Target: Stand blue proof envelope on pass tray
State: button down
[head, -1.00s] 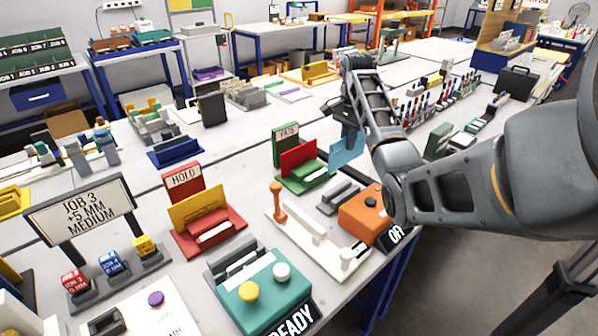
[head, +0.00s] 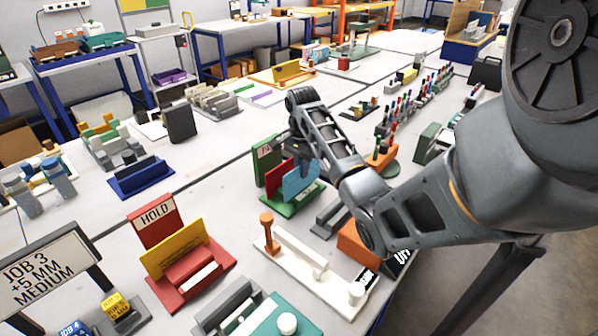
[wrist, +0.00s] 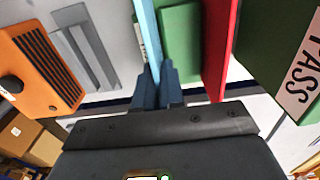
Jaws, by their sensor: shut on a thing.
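My gripper (wrist: 158,88) is shut on the light blue envelope (head: 300,180). In the wrist view the envelope (wrist: 147,32) shows edge-on and upright between the fingers. In the head view it stands upright over the green pass tray (head: 284,198), in front of the red envelope (head: 272,178). The red envelope is upright on the same tray, and it shows in the wrist view (wrist: 218,45) to the right, apart from the blue one. A green block (wrist: 180,42) lies between them. I cannot tell whether the blue envelope's lower edge touches the tray.
The green PASS sign (wrist: 298,85) rises behind the red envelope. The orange box (wrist: 42,68) stands close on the other side. The red hold tray (head: 210,280) with a yellow envelope (head: 174,248) and a white rail with an orange post (head: 268,230) are nearby.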

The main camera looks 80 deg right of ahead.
notch_tip(320, 180, down, 2)
jog(key=shift+d+b, duration=0.1)
jog(key=shift+b, duration=0.5)
jog(key=shift+f+b, duration=0.35)
jog(key=shift+f, duration=0.1)
jog(key=c, duration=1.2)
grip_release()
jog(key=shift+c, duration=0.2)
notch_tip(320, 180, up, 6)
jog(key=shift+f+p, duration=0.15)
jog(key=shift+p, duration=0.15)
jog(key=shift+s+r+p, duration=0.1)
jog(key=shift+r+p, duration=0.75)
jog(key=shift+r, duration=0.3)
jog(key=shift+d+r, duration=0.1)
jog(key=shift+r, duration=2.05)
